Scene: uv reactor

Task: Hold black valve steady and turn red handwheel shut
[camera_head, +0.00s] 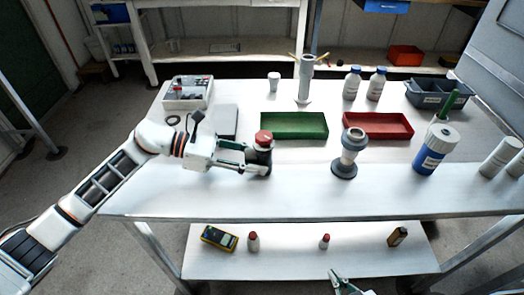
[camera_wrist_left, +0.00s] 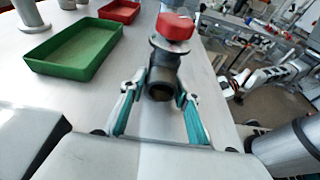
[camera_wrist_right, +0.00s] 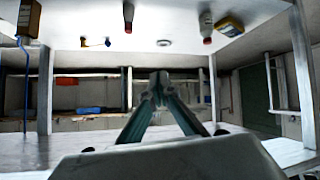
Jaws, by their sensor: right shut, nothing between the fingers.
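The black valve (camera_head: 259,160) stands near the front left of the table, with the red handwheel (camera_head: 264,137) on top. In the left wrist view, the red handwheel (camera_wrist_left: 175,26) sits above the dark valve body (camera_wrist_left: 163,72). My left gripper (camera_head: 246,159) has its fingers spread on either side of the valve; the left wrist view shows its fingertips (camera_wrist_left: 160,90) apart with slight gaps to the body. My right gripper (camera_head: 339,283) is low, in front of the table, far from the valve. It is shut and empty in the right wrist view (camera_wrist_right: 160,78).
A green tray (camera_head: 294,126) and a red tray (camera_head: 378,126) lie behind the valve. A grey-and-black fitting (camera_head: 346,158) and a blue-white bottle (camera_head: 435,150) stand to the right. The lower shelf (camera_head: 285,262) holds a yellow meter (camera_head: 218,238) and small bottles. The table's front edge is clear.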

